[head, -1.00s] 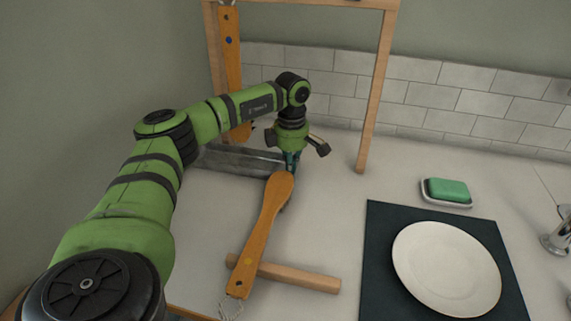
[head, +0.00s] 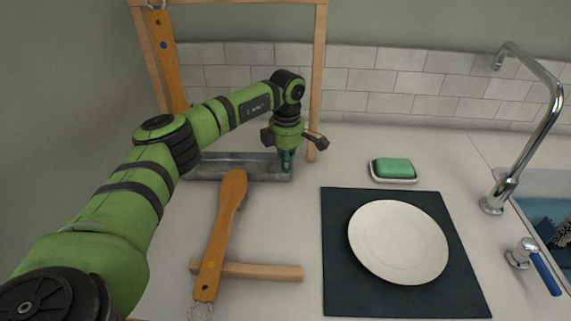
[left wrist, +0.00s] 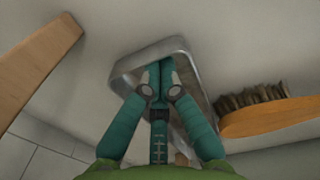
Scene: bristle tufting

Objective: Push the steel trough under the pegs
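The long grey steel trough (head: 240,168) lies on the counter at the foot of the wooden rack (head: 320,80). Its left part is behind my left arm; its right end is near the rack's right post. My left gripper (head: 286,167) points down at the trough's right end. In the left wrist view, the trough's rim (left wrist: 150,50) surrounds the fingertips (left wrist: 160,68), which are together, inside the end of the trough. No held thing shows between them. The pegs are mostly out of view; one brush (head: 165,55) hangs at the rack's upper left. My right gripper is not in view.
A wooden brush (head: 221,235) leans across a wooden bar (head: 255,271) in front of the trough, its head close to the trough. A white plate (head: 398,242) on a dark mat (head: 340,290), a green soap (head: 393,168) and a tap (head: 545,130) are to the right.

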